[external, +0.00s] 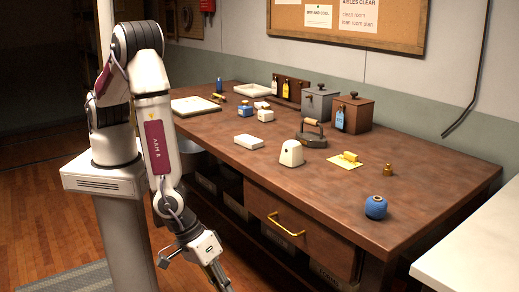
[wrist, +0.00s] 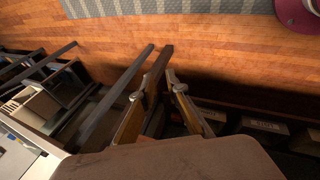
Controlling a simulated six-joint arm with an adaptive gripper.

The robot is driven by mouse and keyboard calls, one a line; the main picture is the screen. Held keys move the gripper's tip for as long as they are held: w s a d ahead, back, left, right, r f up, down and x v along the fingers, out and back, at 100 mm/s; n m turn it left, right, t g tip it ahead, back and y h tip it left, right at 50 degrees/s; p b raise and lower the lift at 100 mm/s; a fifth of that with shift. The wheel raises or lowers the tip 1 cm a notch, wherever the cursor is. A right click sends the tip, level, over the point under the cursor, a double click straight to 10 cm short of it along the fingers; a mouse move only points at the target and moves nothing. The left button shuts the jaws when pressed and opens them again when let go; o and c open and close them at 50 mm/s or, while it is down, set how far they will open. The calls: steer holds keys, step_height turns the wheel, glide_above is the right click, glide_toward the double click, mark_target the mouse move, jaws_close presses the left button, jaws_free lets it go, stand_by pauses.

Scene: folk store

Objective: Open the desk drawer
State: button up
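The desk drawer (external: 302,232) is a brown wooden front under the desk top, and it looks shut. Its brass bar handle (external: 287,225) faces out toward the floor side. My gripper (external: 193,274) is low in front of the desk, left of the drawer and apart from the handle, with its lower end near the bottom edge of the external view. In the wrist view, my gripper's fingers (wrist: 160,103) show around the middle, over dark bars and floor. I cannot make out the handle there.
Labelled boxes (wrist: 262,127) stand under the desk. A pale counter (external: 475,250) is at the right. The wooden floor (external: 125,250) before the desk is open.

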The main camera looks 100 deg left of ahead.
steer(key=w+a+f+n+t+y, duration=0.2)
steer(key=w+a+f+n+y, duration=0.1)
steer(key=a+f+n, duration=0.15)
steer(key=n+t+y, duration=0.4)
steer(key=n+y, duration=0.5)
steer(key=n, duration=0.3)
glide_toward(279, 227)
steer(key=r+x, duration=0.1)
steer(key=x, duration=0.2)
steer(key=shift+f, duration=0.35)
steer(key=shift+w+a, duration=0.1)
steer(key=shift+x, duration=3.75)
steer(key=shift+f, duration=0.15)
jaws_close()
